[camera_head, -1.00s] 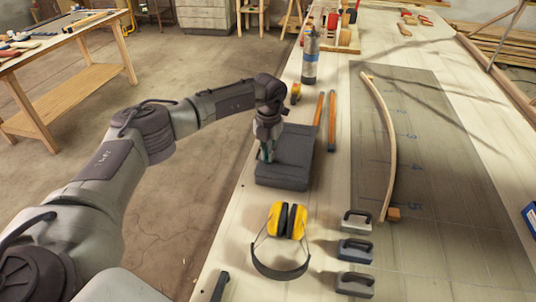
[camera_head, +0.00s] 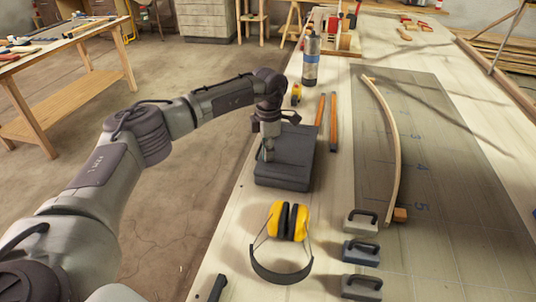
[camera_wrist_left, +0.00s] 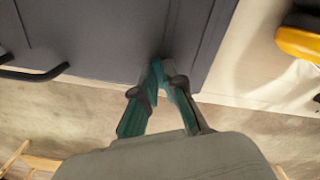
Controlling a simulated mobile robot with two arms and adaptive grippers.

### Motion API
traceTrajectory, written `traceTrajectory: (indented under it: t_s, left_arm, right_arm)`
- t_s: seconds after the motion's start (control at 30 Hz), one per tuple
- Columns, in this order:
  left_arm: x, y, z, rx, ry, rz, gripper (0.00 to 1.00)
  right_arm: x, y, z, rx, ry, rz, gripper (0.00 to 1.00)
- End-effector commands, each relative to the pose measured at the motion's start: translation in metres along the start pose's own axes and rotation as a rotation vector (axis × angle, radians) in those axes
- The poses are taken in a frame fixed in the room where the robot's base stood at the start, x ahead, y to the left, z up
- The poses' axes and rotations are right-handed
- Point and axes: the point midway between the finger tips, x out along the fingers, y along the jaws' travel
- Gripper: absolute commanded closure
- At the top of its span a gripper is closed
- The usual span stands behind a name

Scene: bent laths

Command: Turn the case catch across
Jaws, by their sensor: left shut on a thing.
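The dark grey case (camera_head: 285,172) lies flat on the left edge of the bench, and its top and edge fill the upper part of the left wrist view (camera_wrist_left: 100,28). A black bar handle (camera_wrist_left: 35,73) sticks out from its edge, left of my fingers in that view. My left gripper (camera_head: 266,158) points down at the left side of the case. In the left wrist view its teal-sided fingertips (camera_wrist_left: 163,74) come together at the case edge, shut on the small catch, which they mostly hide. My right gripper is not in view.
Yellow earmuffs (camera_head: 288,220) lie just nearer than the case. Two orange-brown bars (camera_head: 333,122) lie to its right. A grey bottle (camera_head: 310,62) stands behind. A bent lath (camera_head: 393,145) and several handled blocks (camera_head: 360,252) are further right. Floor is open at left.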

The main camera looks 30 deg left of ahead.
Motion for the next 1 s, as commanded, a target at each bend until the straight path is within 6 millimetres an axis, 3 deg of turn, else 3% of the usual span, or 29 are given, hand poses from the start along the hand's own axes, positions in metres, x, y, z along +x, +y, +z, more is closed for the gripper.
traceTrajectory:
  t_s: [0.5,1.0]
  left_arm:
    - [0.000,0.000,0.001,0.379,-0.002,0.002,1.00]
    - [-0.001,0.000,0.001,0.474,-0.002,0.002,1.00]
  right_arm:
    - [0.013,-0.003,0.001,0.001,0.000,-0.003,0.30]
    - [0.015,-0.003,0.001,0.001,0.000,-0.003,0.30]
